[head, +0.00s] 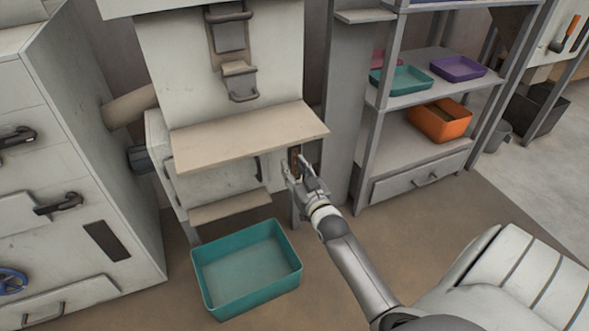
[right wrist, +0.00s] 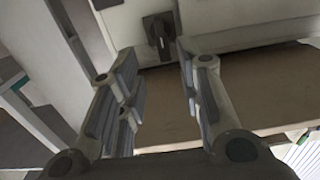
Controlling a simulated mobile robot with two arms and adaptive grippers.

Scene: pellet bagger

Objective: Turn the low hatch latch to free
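The low hatch (head: 215,184) is a pale panel under the tan ledge of the bagger. In the right wrist view, the latch (right wrist: 158,36) is a dark plate with a small lever standing about upright in the picture. In the head view, a dark brown piece (head: 294,156) at the hatch's right end, partly hidden by my gripper, looks like this latch. My right gripper (head: 302,172) is open, and its fingers also show in the right wrist view (right wrist: 157,62). The latch appears between and beyond the fingertips; I see no contact. My left gripper is not in view.
The tan ledge (head: 245,137) juts out just above the hatch. A teal bin (head: 248,297) stands on the floor in front. A shelf rack (head: 372,150) with trays is close on the right. A grey cabinet (head: 95,160) stands on the left.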

